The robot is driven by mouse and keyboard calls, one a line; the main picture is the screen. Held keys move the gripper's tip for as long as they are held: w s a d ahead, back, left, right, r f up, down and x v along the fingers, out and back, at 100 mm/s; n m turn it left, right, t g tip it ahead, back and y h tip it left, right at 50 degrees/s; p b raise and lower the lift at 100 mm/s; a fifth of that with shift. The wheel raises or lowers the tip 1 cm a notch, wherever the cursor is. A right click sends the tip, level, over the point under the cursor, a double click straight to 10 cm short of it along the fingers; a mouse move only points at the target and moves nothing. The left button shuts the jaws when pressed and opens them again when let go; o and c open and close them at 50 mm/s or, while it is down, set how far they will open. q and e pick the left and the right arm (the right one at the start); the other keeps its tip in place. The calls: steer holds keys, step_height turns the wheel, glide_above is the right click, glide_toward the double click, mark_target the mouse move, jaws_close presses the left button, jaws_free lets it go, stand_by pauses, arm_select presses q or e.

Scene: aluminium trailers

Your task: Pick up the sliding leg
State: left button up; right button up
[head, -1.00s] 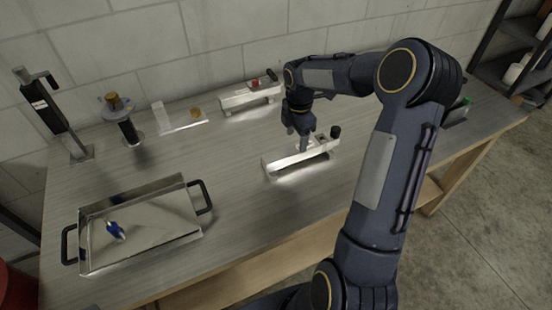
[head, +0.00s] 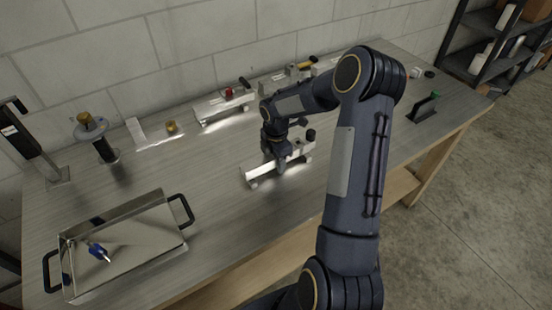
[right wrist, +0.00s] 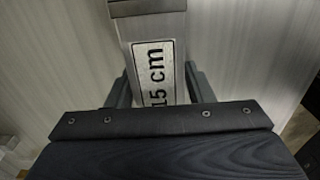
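The sliding leg appears to be the silvery aluminium bar (head: 258,176) with a black knob at its right end, lying on the workbench. My right gripper (head: 281,166) is down over its middle. In the right wrist view, the bar (right wrist: 152,25) bears a "15 cm" label and runs between the fingers of the right gripper (right wrist: 158,85). One finger lies close along each side; whether they press on it I cannot tell. The bar appears to rest on the bench. My left gripper is not in view.
The workbench (head: 215,220) has a metal tray (head: 125,245) holding a small blue item at front left. Behind stand a bar with a red knob (head: 222,105) and a post with a brass top (head: 97,135). A black post (head: 32,150) stands far left.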

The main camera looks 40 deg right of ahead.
steer(key=c, duration=1)
steer(key=shift+w+r, duration=0.1)
